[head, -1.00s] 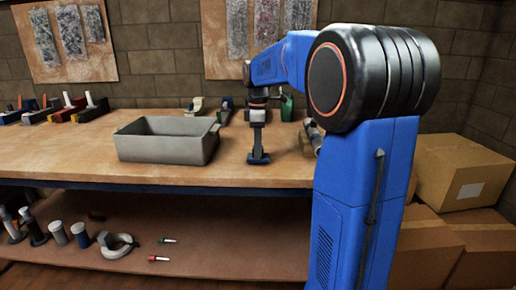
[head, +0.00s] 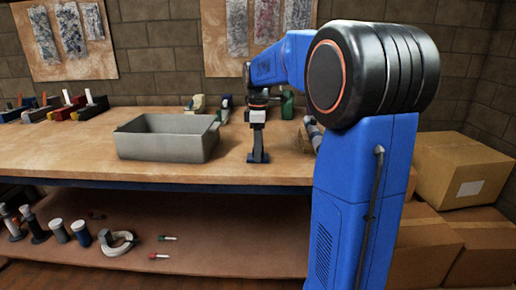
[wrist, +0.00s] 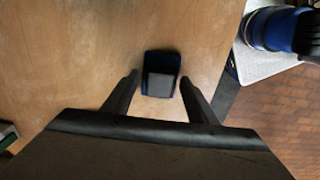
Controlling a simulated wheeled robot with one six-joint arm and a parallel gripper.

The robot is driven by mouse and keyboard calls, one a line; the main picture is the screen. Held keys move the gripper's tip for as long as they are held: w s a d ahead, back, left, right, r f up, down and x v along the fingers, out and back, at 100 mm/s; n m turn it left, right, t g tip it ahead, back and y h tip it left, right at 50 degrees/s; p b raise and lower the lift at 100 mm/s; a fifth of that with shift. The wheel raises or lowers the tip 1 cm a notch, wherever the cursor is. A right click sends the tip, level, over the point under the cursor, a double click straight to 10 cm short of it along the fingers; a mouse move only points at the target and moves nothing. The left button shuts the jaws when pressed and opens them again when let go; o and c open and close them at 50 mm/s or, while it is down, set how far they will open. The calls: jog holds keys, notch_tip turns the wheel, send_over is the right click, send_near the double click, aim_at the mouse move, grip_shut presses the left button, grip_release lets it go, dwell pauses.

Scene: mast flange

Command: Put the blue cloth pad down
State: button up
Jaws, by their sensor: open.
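The blue cloth pad (head: 258,158) is small and dark blue, and sits at the wooden bench top near its front edge. In the wrist view the pad (wrist: 162,60) has a grey block on its near part. My gripper (head: 258,146) points straight down over it. In the wrist view the fingers of my gripper (wrist: 159,79) are spread, one on each side of the pad, with narrow gaps showing. The pad appears to rest on the wood; its underside is hidden.
A grey open bin (head: 165,140) stands left of my gripper on the bench (head: 60,160). A green bottle (head: 288,105) and small tools stand behind. Cylindrical items (head: 312,132) lie to the right, partly hidden by my arm. The bench front left is clear.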

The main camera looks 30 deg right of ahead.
jog(key=shift+r, duration=0.1)
notch_tip(320, 180, up, 17)
jog(key=s+a+f+m+t, duration=0.1)
jog(key=s+a+f+m, duration=0.3)
jog(key=s, duration=0.3)
jog(key=s+a+f+m+t, duration=0.1)
jog(key=s+a+f, duration=0.3)
jog(key=s+a, duration=0.25)
jog(key=s+a+f+m+t, duration=0.1)
jog(key=s+a+f+m, duration=0.1)
jog(key=s+f, duration=0.6)
jog(key=s+a+f+m+t, duration=0.1)
jog(key=s+a+f+m, duration=0.2)
jog(key=s+f, duration=0.5)
jog(key=shift+s+a+f+m+t, duration=0.15)
jog(key=shift+s+f+m+t, duration=0.35)
jog(key=shift+f, duration=0.45)
